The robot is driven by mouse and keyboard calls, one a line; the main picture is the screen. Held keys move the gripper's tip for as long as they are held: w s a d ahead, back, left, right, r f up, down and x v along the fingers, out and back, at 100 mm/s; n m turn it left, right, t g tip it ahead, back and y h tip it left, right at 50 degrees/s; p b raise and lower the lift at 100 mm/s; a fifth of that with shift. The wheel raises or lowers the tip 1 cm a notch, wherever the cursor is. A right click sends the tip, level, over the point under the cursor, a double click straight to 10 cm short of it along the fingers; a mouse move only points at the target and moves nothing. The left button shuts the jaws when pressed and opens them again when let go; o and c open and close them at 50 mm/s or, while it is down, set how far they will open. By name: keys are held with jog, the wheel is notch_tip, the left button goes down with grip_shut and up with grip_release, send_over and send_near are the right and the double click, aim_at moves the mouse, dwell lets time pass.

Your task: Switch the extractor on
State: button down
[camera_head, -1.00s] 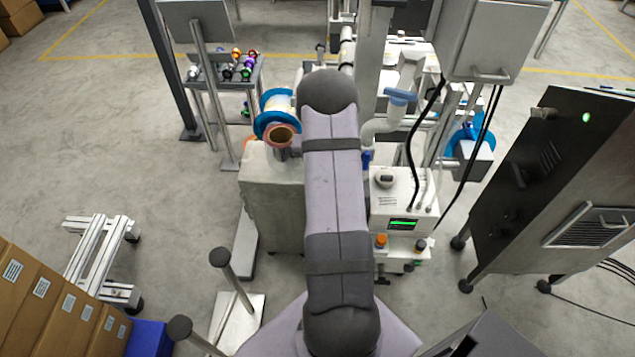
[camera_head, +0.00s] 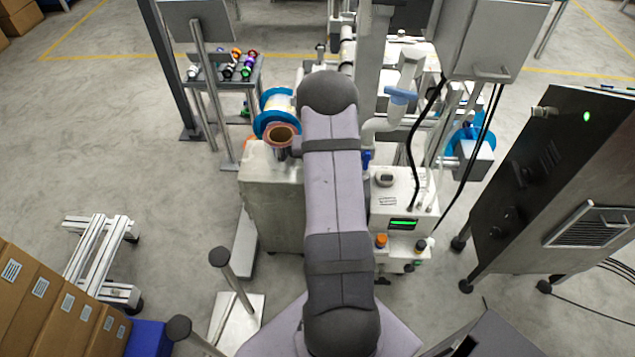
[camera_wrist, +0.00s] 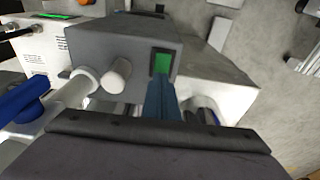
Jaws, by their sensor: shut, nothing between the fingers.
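In the wrist view, a grey box (camera_wrist: 110,45) has a rocker switch (camera_wrist: 161,63) in a dark frame on its face, and the switch shows green. I take this box to be the extractor, but no label is readable. My gripper (camera_wrist: 160,88) is shut and empty. Its blue-grey fingertips are at the lower edge of the switch and cover that part; I cannot tell whether they touch it. In the head view my own arm hides the gripper and the switch.
In the wrist view, a white knob (camera_wrist: 117,75) sits left of the switch, with a blue-handled pipe (camera_wrist: 25,100) further left. In the head view, a white unit with a green screen (camera_head: 403,224) stands right of my arm. A dark cabinet (camera_head: 560,180) is at the right.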

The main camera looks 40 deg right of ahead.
jog(key=shift+f+b, duration=0.3)
jog(key=shift+f, duration=0.2)
jog(key=shift+r, duration=0.1)
notch_tip(320, 180, up, 7)
jog(key=p, duration=0.5)
dwell(0.6)
dwell(0.4)
jog(key=s+a+n+g+y, duration=0.2)
jog(key=s+a+g+y, duration=0.15)
jog(key=s+a, duration=1.3)
jog(key=s+a+r+n+h+p, duration=0.1)
jog(key=s+a+r+n+p, duration=0.15)
jog(key=s+a+r, duration=0.5)
jog(key=w+a+r+n+t+h+p, duration=0.1)
jog(key=w+a+r+n+t, duration=0.1)
jog(key=w+a+r+n, duration=0.2)
jog(key=w+a+r, duration=0.2)
jog(key=a+r, duration=0.1)
jog(key=r, duration=0.1)
jog(key=shift+a, duration=0.35)
